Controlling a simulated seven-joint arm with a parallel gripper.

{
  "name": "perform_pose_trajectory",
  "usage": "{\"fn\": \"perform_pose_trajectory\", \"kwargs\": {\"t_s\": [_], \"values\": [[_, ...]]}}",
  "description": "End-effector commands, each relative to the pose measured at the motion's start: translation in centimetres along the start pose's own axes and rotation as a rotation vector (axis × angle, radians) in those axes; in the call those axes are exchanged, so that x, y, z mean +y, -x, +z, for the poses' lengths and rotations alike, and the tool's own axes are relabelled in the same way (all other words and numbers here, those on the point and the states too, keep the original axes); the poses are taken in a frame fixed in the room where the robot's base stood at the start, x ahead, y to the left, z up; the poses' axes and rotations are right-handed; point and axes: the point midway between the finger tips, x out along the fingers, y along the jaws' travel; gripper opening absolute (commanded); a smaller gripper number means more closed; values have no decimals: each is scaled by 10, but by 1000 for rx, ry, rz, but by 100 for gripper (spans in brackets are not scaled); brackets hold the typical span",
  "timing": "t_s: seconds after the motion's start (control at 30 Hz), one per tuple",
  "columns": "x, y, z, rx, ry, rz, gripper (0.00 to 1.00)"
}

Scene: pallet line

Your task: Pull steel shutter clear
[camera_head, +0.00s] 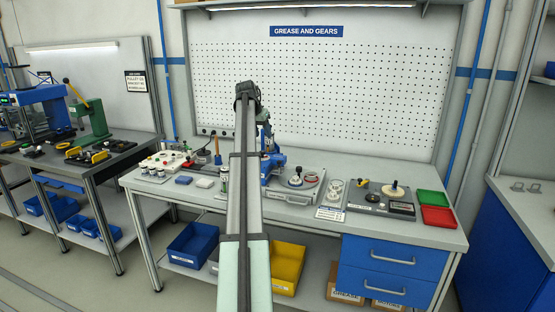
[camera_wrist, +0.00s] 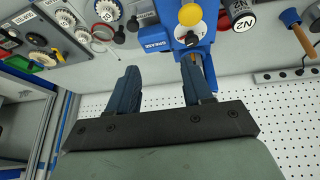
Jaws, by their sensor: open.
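My gripper (camera_wrist: 160,68) is open in the wrist view, with two dark blue fingers apart and nothing seen between them. Beyond the right finger stands a blue machine (camera_wrist: 183,30) marked GREASE, with a yellow knob (camera_wrist: 190,14) and dark knobs. The right finger overlaps the machine's lower part in the picture, and I cannot tell whether they touch. The blue machine also shows in the head view (camera_head: 275,160), partly behind my arm. My gripper's fingers are hidden there. I cannot make out a steel shutter for certain in either view.
On the grey bench (camera_head: 440,236) are a gear tray (camera_head: 310,198), a dark board with a pale wheel (camera_head: 395,190), a green bin (camera_head: 431,198) and a red bin (camera_head: 437,216). An N2 canister (camera_wrist: 242,18) stands beside the machine. A pegboard (camera_head: 350,90) stands behind.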

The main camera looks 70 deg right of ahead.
Motion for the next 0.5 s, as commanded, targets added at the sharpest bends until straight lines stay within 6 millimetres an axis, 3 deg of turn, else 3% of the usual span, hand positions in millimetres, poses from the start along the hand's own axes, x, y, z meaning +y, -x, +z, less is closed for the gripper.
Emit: {"fn": "perform_pose_trajectory", "kwargs": {"t_s": [0.03,0.13,0.5], "values": [[-4,-2,-14,-17,-53,28,50],[1,-2,-19,-47,-175,84,50],[19,3,0,-102,-576,219,50]]}}
